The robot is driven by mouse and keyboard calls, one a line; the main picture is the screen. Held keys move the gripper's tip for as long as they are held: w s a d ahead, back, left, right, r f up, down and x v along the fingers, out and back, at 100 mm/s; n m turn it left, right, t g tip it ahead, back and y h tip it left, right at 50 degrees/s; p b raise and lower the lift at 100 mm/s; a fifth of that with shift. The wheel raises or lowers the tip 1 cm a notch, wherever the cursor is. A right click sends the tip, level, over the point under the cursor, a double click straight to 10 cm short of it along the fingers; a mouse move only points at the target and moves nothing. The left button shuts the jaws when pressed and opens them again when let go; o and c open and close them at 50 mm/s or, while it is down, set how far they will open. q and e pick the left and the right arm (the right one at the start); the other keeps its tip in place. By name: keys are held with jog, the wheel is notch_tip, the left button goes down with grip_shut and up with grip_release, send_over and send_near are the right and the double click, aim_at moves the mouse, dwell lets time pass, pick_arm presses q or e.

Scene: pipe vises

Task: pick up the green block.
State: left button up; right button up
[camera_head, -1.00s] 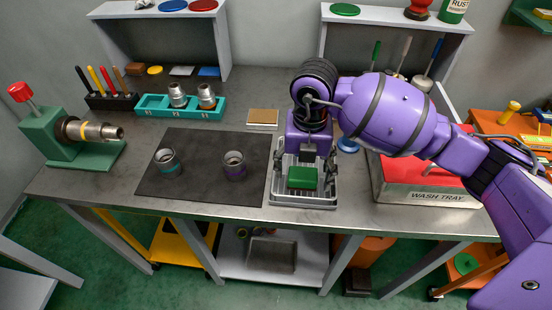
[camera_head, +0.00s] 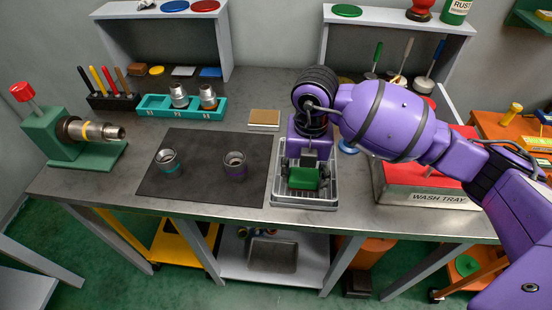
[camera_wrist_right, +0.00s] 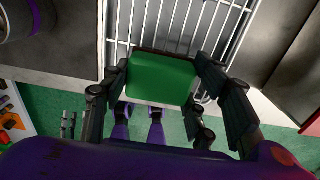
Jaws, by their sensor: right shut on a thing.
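The green block (camera_head: 303,178) is at the wire-rack tray (camera_head: 304,205) on the bench. My right gripper (camera_head: 304,181) points down at it and is shut on it, one finger at each side. In the right wrist view the green block (camera_wrist_right: 160,78) sits between the dark fingers, with the rack bars behind it. I cannot tell whether the block rests on the rack or is slightly above it. My left gripper is not in view.
A dark mat (camera_head: 200,190) with two metal fittings lies left of the tray. A red-topped wash tray (camera_head: 425,191) stands to the right. A tan-topped block (camera_head: 264,118) lies behind the mat. A green vise (camera_head: 85,150) holds a pipe at far left.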

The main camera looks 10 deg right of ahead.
jog(key=shift+r, duration=0.5)
jog(key=s+a+r, duration=0.2)
jog(key=s+r, duration=0.4)
jog(key=s+a+r+p, duration=0.1)
jog(key=s+a+r, duration=0.1)
jog(key=s+r, duration=0.4)
jog(key=shift+s+a, duration=0.3)
jog(key=shift+s, duration=0.35)
